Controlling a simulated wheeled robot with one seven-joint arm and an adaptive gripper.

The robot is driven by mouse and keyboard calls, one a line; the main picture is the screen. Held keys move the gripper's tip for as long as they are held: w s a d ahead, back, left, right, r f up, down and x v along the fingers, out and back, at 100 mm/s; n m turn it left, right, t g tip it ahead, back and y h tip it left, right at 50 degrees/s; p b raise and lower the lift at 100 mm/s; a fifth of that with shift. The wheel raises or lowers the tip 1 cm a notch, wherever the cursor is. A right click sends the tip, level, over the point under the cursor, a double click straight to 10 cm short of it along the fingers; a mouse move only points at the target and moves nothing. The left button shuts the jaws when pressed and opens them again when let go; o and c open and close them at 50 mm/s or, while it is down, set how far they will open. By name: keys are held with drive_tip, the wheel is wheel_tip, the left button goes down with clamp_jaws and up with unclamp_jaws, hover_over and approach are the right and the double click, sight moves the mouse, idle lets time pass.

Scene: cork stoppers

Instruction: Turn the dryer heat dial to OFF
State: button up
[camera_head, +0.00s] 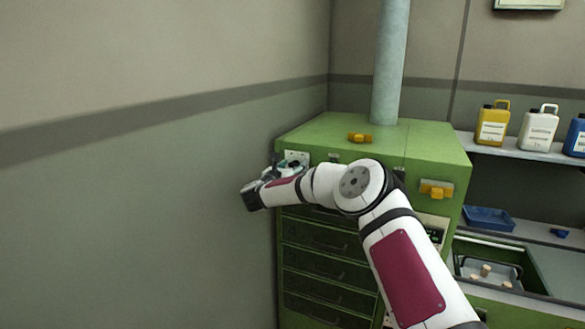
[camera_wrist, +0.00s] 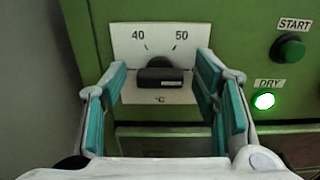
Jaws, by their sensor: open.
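The dryer is a green cabinet (camera_head: 425,150) with several drawers, standing in the corner. Its heat dial (camera_wrist: 160,78) is a black knob on a white plate (camera_wrist: 128,36) marked 40, 50 and °C in the wrist view. The knob's bar faces me and lies roughly level; I cannot tell which mark it points to. My gripper (camera_wrist: 163,80) is open, with one teal-padded finger on each side of the dial. Gaps show between both fingers and the knob. In the head view my gripper (camera_head: 289,169) is at the dryer's upper left front, largely hiding the dial.
A green START button (camera_wrist: 291,49) and a lit DRY lamp (camera_wrist: 264,101) are right of the dial. A grey wall (camera_head: 130,220) stands close on the left. A yellow latch (camera_head: 436,189), a blue tray (camera_head: 489,219) and a shelf with bottles (camera_head: 492,124) are to the right.

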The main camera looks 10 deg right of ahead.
drive_tip(key=c, duration=1.2)
drive_tip(key=shift+o, duration=0.2)
